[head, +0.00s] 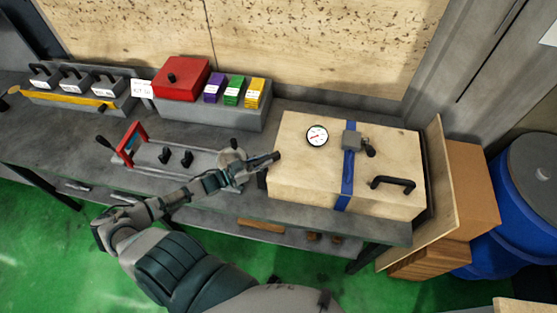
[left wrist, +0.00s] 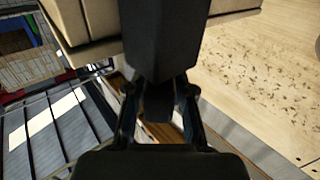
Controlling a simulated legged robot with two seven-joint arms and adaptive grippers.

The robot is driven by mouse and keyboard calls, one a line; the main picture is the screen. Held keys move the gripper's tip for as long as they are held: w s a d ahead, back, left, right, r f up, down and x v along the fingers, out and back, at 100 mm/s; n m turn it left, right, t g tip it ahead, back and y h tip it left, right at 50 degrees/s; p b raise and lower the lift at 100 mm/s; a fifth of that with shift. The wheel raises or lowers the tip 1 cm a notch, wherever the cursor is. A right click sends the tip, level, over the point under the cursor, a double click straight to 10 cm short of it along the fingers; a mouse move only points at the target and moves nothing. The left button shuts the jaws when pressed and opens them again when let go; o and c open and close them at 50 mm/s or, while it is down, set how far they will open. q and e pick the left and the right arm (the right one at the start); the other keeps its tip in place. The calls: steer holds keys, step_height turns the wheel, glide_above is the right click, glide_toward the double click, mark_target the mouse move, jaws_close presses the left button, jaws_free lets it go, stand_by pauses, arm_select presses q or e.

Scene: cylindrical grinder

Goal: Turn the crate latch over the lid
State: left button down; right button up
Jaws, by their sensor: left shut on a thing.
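The wooden crate (head: 300,170) stands at the right end of the bench with its lid down. A dark latch piece (left wrist: 165,40) fills the upper middle of the left wrist view and runs down between my fingers. My left gripper (head: 262,160) is at the left side of the crate, shut on this dark piece; it also shows in the left wrist view (left wrist: 160,100). The fingers hide part of the latch, and its exact turn angle cannot be told. My right gripper is not in view.
A gauge (head: 317,135), a blue strap (head: 348,165) with a grey buckle (head: 352,141) and a black handle (head: 393,184) are on the crate. A fixture with a red frame (head: 131,140) lies left. A red box (head: 181,79) stands behind. A blue barrel (head: 535,190) is right.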

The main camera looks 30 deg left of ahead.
arm_select(q)
steer(key=shift+f+m+g+h+b, duration=0.2)
steer(key=shift+m+g+h+b, duration=0.45)
steer(key=shift+h, duration=0.25)
steer(key=shift+m+h, duration=0.25)
steer(key=shift+h, duration=0.05)
steer(key=shift+r+g, duration=0.1)
steer(key=shift+g, duration=0.15)
steer(key=shift+s, duration=0.1)
steer(key=c, duration=1)
jaws_free()
steer(key=v, duration=1.2)
steer(key=shift+a, duration=0.15)
